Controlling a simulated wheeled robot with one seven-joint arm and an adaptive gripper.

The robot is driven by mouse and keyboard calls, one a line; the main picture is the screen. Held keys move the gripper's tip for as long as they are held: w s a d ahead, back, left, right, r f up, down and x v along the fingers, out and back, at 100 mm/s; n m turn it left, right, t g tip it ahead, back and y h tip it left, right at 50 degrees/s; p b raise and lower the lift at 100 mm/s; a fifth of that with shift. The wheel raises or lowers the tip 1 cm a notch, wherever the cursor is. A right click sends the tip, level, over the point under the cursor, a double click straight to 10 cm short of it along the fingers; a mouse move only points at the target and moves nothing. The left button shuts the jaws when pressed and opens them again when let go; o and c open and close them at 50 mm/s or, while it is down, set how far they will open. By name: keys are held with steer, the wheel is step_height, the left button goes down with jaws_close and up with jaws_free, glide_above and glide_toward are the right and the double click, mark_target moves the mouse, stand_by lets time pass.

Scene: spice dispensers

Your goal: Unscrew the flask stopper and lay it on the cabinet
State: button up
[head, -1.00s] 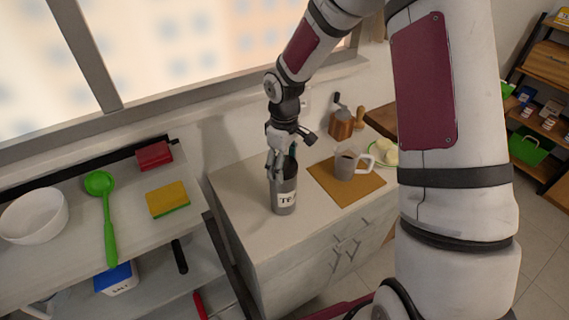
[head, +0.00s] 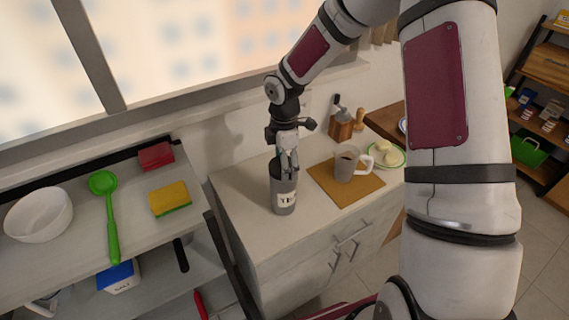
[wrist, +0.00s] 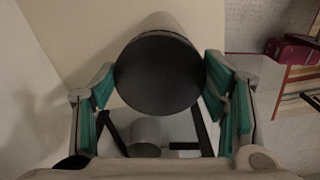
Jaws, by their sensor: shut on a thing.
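The grey flask (head: 284,197) with a white label stands upright on the pale cabinet (head: 240,190), near its left end. My gripper (head: 286,160) is at the top of the flask, coming down from above. In the wrist view the dark round stopper (wrist: 158,75) sits between the two teal finger pads, and my gripper is shut on it. The pale side of the flask (wrist: 163,22) shows behind the stopper. Whether the stopper is still seated in the flask's neck is hard to tell, as the fingers partly hide it.
A grey mug (head: 346,164) stands on a brown board (head: 333,187) to the right of the flask. Behind are a wooden grinder (head: 341,126) and a plate (head: 400,163) with pale food. A shelf with a bowl (head: 38,214), green ladle (head: 106,205) and sponge (head: 170,198) is at left.

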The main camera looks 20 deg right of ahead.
steer(key=n, duration=0.3)
steer(key=o, duration=0.4)
steer(key=shift+c, duration=1.6)
steer(key=shift+r, duration=1.1)
steer(key=shift+r+p, duration=0.65)
steer(key=shift+r, duration=1.25)
